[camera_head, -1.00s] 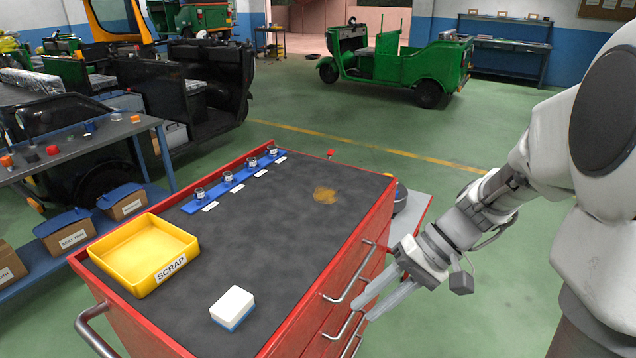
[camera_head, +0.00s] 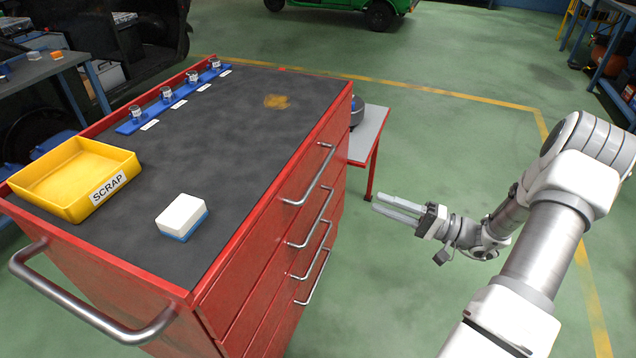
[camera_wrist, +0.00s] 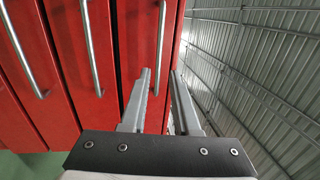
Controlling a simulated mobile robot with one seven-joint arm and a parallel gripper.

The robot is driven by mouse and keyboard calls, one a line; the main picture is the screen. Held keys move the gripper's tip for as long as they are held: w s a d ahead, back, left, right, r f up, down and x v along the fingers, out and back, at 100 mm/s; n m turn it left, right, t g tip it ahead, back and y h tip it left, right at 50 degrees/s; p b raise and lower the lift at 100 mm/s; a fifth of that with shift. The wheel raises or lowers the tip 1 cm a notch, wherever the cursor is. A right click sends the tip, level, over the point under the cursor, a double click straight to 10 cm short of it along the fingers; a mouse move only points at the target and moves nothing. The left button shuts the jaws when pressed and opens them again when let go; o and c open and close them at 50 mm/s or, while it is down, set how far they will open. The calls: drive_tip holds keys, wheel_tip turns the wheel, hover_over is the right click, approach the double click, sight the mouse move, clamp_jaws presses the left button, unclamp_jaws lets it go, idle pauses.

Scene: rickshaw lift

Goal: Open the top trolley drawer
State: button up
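The red trolley (camera_head: 235,255) stands left of my gripper, with its stacked drawers flush. The top drawer's metal handle (camera_head: 311,178) runs along the upper right side. My gripper (camera_head: 375,203) is right of the handles, with its fingers parted, empty and pointing left toward the drawer fronts. A gap of floor shows between fingertips and handles. In the wrist view, the drawer fronts look turned on their side, and the rightmost handle (camera_wrist: 161,42) appears ahead, lined up with the gap between the fingers (camera_wrist: 160,74).
A yellow SCRAP tray (camera_head: 78,178), a white and blue block (camera_head: 182,216) and a blue strip with small jars (camera_head: 178,97) are on the trolley top. Green floor right of the trolley is clear.

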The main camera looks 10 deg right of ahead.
drive_tip(key=b, duration=0.2)
approach(317, 174)
drive_tip(key=shift+t, duration=0.3)
drive_tip(key=x, duration=0.6)
drive_tip(key=f+x, duration=0.1)
drive_tip(key=x, duration=0.2)
drive_tip(key=shift+w+a+r, duration=0.1)
drive_tip(key=shift+w+a, duration=0.1)
drive_tip(key=shift+a, duration=0.3)
drive_tip(key=shift+c, duration=0.3)
clamp_jaws()
